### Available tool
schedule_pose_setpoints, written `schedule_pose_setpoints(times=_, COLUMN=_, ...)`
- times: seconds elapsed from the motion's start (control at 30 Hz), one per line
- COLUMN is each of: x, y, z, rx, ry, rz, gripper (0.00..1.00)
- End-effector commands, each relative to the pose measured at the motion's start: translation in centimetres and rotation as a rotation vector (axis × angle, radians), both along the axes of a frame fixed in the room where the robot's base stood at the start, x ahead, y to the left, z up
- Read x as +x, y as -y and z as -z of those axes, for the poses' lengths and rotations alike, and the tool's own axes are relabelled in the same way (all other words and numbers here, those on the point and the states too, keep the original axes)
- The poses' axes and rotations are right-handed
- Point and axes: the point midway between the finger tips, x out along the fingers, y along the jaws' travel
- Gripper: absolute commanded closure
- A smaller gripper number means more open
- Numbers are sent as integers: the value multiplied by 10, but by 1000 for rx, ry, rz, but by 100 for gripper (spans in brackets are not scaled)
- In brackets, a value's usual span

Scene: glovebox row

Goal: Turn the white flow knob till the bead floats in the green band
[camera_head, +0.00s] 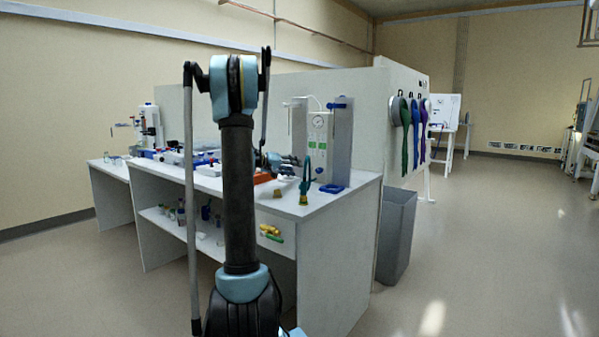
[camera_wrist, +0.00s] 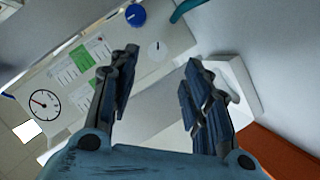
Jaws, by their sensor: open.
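The white flow knob (camera_wrist: 157,50), round with a dark pointer mark, shows on the pale panel (camera_wrist: 130,85) in the wrist view. My gripper (camera_wrist: 163,58) is open, and the knob appears between its two fingertips, with nothing held. I cannot tell how far the tips are from the knob. Green-and-white labels (camera_wrist: 80,57) lie to the knob's left.
The panel also carries a round gauge (camera_wrist: 44,104) and a blue knob (camera_wrist: 135,15). An orange tray (camera_head: 264,178) lies near my gripper. A grey bin (camera_head: 395,235) stands right of the bench, with open floor beyond.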

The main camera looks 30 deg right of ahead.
Motion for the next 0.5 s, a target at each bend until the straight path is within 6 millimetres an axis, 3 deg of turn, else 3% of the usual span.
schedule_pose_setpoints(times=0.2, x=-3, y=-29, z=-8, rx=0, ry=-1, rz=-2, gripper=56)
schedule_pose_setpoints(times=0.5, x=-4, y=-40, z=-10, rx=-1, ry=0, rz=1, gripper=56)
